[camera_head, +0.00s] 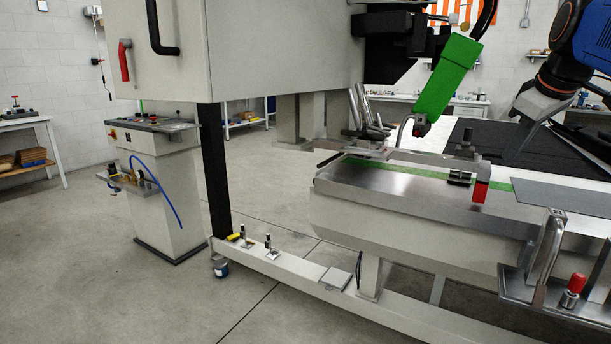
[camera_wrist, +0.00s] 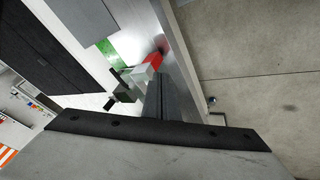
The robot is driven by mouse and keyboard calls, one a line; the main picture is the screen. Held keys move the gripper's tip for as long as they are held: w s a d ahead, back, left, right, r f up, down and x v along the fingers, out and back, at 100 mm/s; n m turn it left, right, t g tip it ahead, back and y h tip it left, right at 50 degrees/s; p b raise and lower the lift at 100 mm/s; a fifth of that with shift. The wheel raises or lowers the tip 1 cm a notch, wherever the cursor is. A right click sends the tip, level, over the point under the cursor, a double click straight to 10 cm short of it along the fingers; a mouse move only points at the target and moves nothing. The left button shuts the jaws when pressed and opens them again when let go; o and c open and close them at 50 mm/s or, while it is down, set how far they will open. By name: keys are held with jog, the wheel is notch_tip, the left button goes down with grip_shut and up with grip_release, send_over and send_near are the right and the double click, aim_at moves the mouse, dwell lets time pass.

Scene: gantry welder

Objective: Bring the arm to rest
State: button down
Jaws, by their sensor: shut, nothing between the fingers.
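My gripper (camera_head: 527,142) shows at the upper right of the head view, below the blue arm link. It points down over the machine bed (camera_head: 370,184), apart from its surface. In the wrist view the fingers (camera_wrist: 166,84) are together with nothing between them. A red and pale block-shaped part (camera_wrist: 148,67) shows just beyond the fingers. I cannot tell how far the fingertips are from it.
The green welding head (camera_head: 447,76) hangs over the bed, left of my gripper. A red-tipped clamp (camera_head: 480,191) and a metal bracket with a red knob (camera_head: 572,291) stand along the bed's near side. A control pedestal (camera_head: 160,190) stands left. Floor at left is open.

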jog(key=s+a+f+m, duration=0.1)
jog(key=s+a+f, duration=0.5)
jog(key=f, duration=0.5)
jog(key=s+a+f+m+g+y, duration=0.1)
jog(key=s+a+f, duration=0.4)
jog(key=f, duration=0.5)
jog(key=s+a+f+m, duration=0.2)
jog(key=s+a+f, duration=0.4)
jog(key=f, duration=0.5)
jog(key=shift+s+a+f+m, duration=0.3)
jog(key=shift+s+m, duration=0.1)
jog(key=shift+s, duration=0.8)
